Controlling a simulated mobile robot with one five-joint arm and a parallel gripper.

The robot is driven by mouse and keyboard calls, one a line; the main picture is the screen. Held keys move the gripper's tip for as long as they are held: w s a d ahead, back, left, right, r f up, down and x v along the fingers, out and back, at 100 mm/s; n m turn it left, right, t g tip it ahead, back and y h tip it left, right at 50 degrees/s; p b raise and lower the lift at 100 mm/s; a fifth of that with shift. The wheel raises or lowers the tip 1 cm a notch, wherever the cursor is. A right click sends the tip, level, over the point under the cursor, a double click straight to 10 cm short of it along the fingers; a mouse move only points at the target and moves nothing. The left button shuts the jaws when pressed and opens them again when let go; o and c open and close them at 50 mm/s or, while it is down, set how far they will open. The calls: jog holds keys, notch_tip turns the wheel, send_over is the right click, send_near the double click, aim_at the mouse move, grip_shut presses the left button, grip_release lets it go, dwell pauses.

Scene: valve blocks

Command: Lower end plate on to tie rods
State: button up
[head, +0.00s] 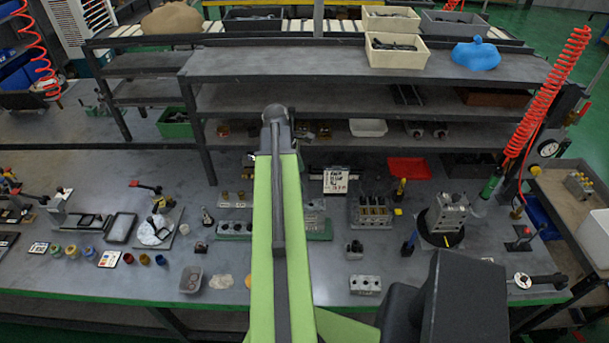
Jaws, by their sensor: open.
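A light metal block with dark holes (366,285) lies near the front edge of the workbench; it may be the end plate, but I cannot tell. A row of grey valve blocks (372,212) stands behind it. A metal block assembly (449,212) stands on a round black base to the right. More metal blocks (315,219) sit on a green base, partly hidden behind my green arm. Tie rods are too small to make out with certainty. My arm rises through the middle of the view; my gripper does not show.
A grey shelf rack (350,65) stands along the back of the bench, with bins on top. A red tray (408,169) lies below it. A coiled red hose (545,95) hangs at right. Bare bench lies around (325,270).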

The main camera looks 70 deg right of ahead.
jog(key=p+v, duration=0.1)
jog(key=v, duration=0.2)
dwell(0.6)
jog(key=w+a+f+n+t+h+b, duration=0.1)
jog(key=w+a+f+n+b, duration=0.3)
jog(key=w+a, duration=0.8)
jog(key=w+a+f+n+b, duration=0.2)
jog(key=w+a+f+b, duration=0.35)
jog(key=w+a, duration=0.65)
jog(key=w+a+f+m+b, duration=0.2)
jog(key=a+m, duration=0.1)
jog(key=a, duration=0.7)
jog(key=w+a+f+m+t+y+b, duration=0.1)
jog(key=w+a+f+m+b, duration=0.1)
jog(key=a, duration=0.9)
jog(key=w+a+f+m+y+b, duration=0.1)
jog(key=a+m, duration=0.4)
jog(key=a, duration=0.6)
notch_tip(320, 180, down, 2)
jog(key=shift+w+f+t+b, duration=0.1)
jog(key=shift+w+t+b, duration=0.35)
jog(key=shift+w, duration=0.75)
